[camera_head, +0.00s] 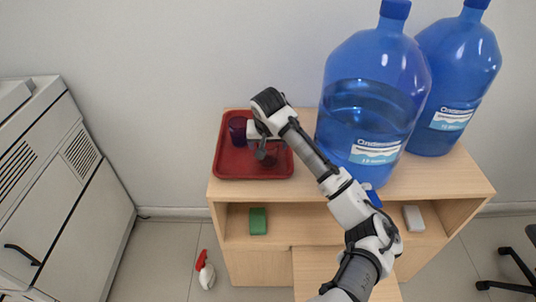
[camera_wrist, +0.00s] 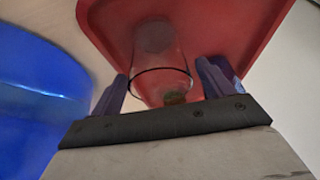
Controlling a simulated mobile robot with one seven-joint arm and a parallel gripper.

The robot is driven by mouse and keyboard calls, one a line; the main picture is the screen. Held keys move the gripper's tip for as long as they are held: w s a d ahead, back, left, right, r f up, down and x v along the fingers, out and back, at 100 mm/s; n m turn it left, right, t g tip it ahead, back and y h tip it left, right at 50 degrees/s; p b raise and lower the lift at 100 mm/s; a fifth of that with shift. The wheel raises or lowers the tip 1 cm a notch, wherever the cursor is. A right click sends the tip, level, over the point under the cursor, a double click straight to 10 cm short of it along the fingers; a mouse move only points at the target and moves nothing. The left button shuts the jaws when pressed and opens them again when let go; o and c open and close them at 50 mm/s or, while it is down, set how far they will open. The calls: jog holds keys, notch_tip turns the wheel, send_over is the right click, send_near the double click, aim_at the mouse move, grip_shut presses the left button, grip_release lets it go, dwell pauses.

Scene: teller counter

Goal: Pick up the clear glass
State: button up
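The clear glass (camera_wrist: 158,52) stands on the red tray (camera_wrist: 225,25) in the wrist view, with its rim toward my gripper. My gripper (camera_wrist: 162,72) is open, with one finger on each side of the glass and a visible gap on both sides.
Two large blue water bottles (camera_head: 372,95) (camera_head: 455,80) stand on the wooden counter (camera_head: 450,185) right of the tray, close to my arm. A green block (camera_head: 258,221) and a white block (camera_head: 413,218) lie on the shelf below. A spray bottle (camera_head: 205,270) stands on the floor.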

jog(key=c, duration=1)
jog(key=shift+o, duration=0.2)
jog(key=shift+r, duration=0.1)
